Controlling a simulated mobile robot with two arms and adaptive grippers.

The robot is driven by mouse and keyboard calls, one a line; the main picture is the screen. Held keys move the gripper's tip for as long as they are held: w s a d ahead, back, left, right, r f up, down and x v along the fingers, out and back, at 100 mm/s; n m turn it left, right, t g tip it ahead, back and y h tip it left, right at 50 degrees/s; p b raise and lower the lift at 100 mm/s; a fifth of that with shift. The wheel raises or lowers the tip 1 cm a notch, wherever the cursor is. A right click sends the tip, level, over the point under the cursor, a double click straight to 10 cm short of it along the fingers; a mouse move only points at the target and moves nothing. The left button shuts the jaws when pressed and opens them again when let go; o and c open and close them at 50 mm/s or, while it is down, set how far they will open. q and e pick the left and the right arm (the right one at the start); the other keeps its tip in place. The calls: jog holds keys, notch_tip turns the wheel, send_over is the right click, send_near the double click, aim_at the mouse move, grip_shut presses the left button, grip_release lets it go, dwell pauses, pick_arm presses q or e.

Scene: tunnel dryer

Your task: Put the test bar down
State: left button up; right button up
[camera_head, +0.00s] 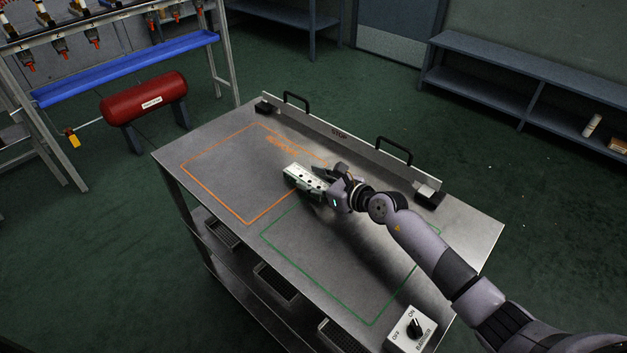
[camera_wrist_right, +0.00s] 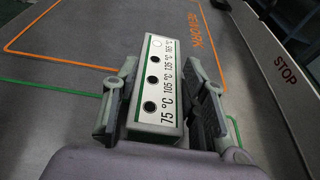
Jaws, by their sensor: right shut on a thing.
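The test bar (camera_head: 304,180) is a white block with green edges and a row of round spots. In the wrist view the test bar (camera_wrist_right: 158,85) shows temperature labels from 75 °C upward. My right gripper (camera_head: 328,185) is shut on it, with one finger on each long side; the right gripper also shows in the wrist view (camera_wrist_right: 160,100). The bar is over the metal table (camera_head: 215,140), near the orange outline's right side and the green outline's upper corner. I cannot tell whether it touches the tabletop. My left gripper is not in view.
A STOP barrier (camera_head: 345,140) with two black handles runs along the table's far edge. A BARRIER switch box (camera_head: 410,330) sits at the near right corner. The orange area (camera_head: 215,170) and green area (camera_head: 350,275) look clear. A red tank (camera_head: 145,97) stands beyond.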

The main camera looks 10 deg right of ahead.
jog(key=o, duration=1.2)
jog(key=shift+f, duration=0.1)
jog(key=shift+s+d, duration=0.1)
jog(key=shift+s, duration=0.05)
jog(key=v, duration=0.6)
jog(key=p+v, duration=0.1)
jog(key=v, duration=0.4)
jog(key=shift+s+d+r, duration=0.15)
jog(key=shift+s+r, duration=0.1)
jog(key=shift+r, duration=0.05)
